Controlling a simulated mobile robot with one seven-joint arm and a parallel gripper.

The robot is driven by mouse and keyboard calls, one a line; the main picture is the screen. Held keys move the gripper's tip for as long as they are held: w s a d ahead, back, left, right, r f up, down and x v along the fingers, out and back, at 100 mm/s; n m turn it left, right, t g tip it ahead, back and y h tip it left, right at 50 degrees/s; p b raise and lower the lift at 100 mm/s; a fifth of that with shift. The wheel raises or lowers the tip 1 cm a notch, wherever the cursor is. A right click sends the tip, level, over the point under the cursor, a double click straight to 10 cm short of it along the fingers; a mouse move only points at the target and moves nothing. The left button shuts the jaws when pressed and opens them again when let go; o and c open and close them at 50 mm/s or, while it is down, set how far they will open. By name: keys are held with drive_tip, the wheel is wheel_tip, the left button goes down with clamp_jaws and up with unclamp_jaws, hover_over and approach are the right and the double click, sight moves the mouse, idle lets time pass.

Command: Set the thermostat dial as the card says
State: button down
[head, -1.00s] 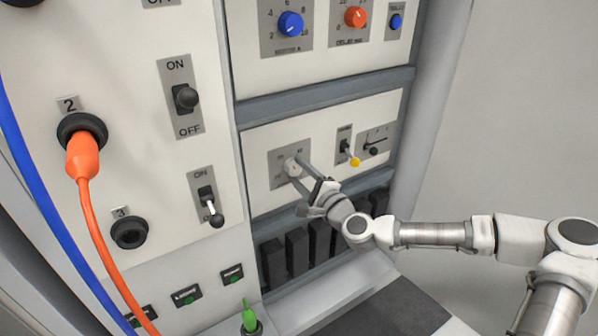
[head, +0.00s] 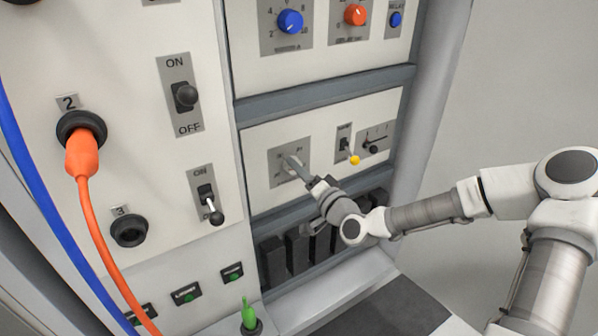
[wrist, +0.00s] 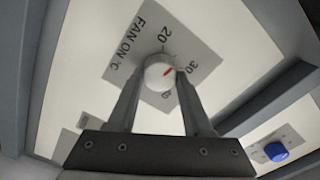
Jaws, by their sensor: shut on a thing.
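The thermostat dial (wrist: 156,80) is a white round knob with a red pointer mark, on a grey plate (wrist: 202,55) lettered "FAN ON °C". In the wrist view the mark lies between the 20 and the 30. Another number below is partly hidden by a finger. My gripper (wrist: 161,73) is shut on the dial, one finger on each side. In the head view my gripper (head: 293,163) reaches the plate (head: 276,176) from the lower right, and its fingers largely cover the dial. I see no card in either view.
Right of the dial are a toggle with a yellow tip (head: 354,160) and a slider (head: 374,149). Above are blue (head: 290,22) and orange (head: 355,15) knobs. Several black blocks (head: 297,250) line the panel below. An orange cable (head: 92,230) hangs at left.

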drive_tip(key=shift+n+b, duration=1.5)
drive_tip(key=shift+n, duration=2.3)
drive_tip(key=shift+c, duration=1.6)
unclamp_jaws()
